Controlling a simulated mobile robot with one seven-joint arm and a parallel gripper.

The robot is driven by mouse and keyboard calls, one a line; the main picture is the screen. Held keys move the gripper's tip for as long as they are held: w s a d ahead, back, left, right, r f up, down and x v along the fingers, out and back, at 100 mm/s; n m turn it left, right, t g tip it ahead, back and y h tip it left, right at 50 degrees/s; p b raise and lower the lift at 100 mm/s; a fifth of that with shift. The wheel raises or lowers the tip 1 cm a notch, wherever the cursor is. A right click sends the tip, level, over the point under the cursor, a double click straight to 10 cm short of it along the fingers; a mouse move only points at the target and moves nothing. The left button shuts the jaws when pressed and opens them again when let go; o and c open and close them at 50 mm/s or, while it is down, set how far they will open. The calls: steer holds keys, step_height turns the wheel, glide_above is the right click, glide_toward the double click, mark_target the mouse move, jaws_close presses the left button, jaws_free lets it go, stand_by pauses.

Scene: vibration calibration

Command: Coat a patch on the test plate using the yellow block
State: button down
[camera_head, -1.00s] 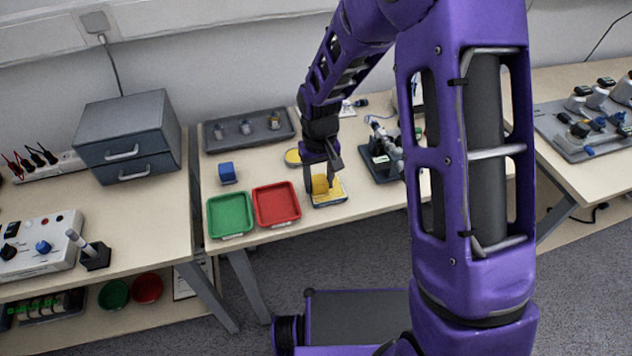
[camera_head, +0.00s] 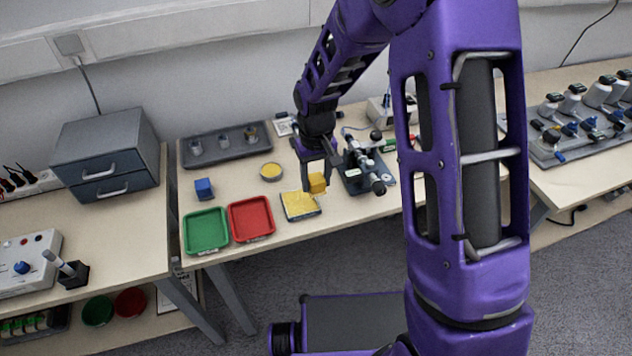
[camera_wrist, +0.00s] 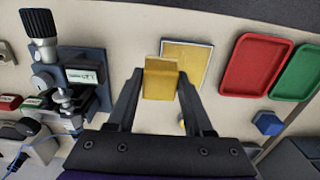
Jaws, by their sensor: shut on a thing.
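My gripper (camera_head: 316,177) is shut on the yellow block (camera_head: 317,184) and holds it above the table. In the wrist view the yellow block (camera_wrist: 160,80) sits between the two fingertips (camera_wrist: 160,76). A square plate (camera_head: 300,205) with a yellow top and a thin pale rim lies flat on the table, just left of and below the block. In the wrist view the block overlaps part of this plate (camera_wrist: 196,60). Block and plate appear apart. A round dish with yellow content (camera_head: 271,171) stands behind the plate. The block's underside is hidden.
A red tray (camera_head: 251,220) and a green tray (camera_head: 206,231) lie left of the plate. A blue cube (camera_head: 204,189) stands behind them. A dark instrument with a black knob (camera_head: 368,170) stands close on the right. A grey holder (camera_head: 225,143) is at the back.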

steer(key=shift+r+p, duration=1.35)
steer(key=shift+r, duration=0.9)
steer(key=shift+w+a, duration=0.1)
steer(key=shift+w, duration=0.05)
